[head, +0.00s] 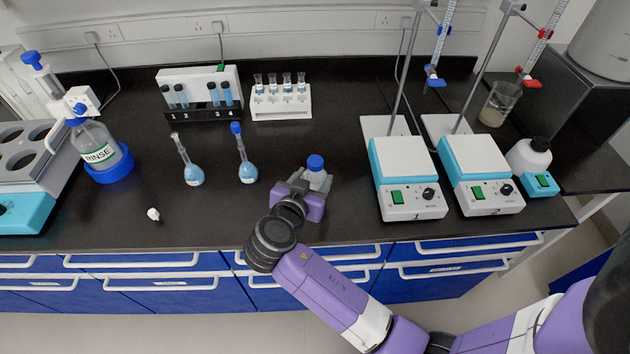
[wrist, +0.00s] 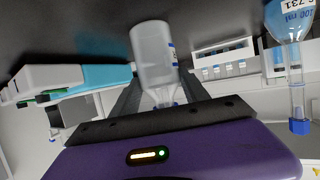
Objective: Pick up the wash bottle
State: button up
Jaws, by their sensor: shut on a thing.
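The wash bottle (head: 316,172) is a small translucent bottle with a blue cap, near the front middle of the bench. My gripper (head: 306,186) is at its front side and partly hides its lower part in the head view. In the wrist view the bottle (wrist: 154,52) appears upside down, with its whitish body above and its neck between my two dark fingers. My gripper (wrist: 160,98) is shut on the bottle around its neck end. Whether its base touches the bench cannot be told.
Two blue-liquid flasks (head: 247,172) (head: 194,175) stand to the left. A hotplate stirrer (head: 402,165) stands close on the right, with another beyond. Racks (head: 281,102) stand behind. A RINSE bottle (head: 100,148) is at far left. A small white item (head: 153,214) lies front left.

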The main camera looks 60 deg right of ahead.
jog(key=shift+r, duration=0.1)
notch_tip(320, 180, up, 20)
jog(key=b, duration=0.1)
dwell(0.4)
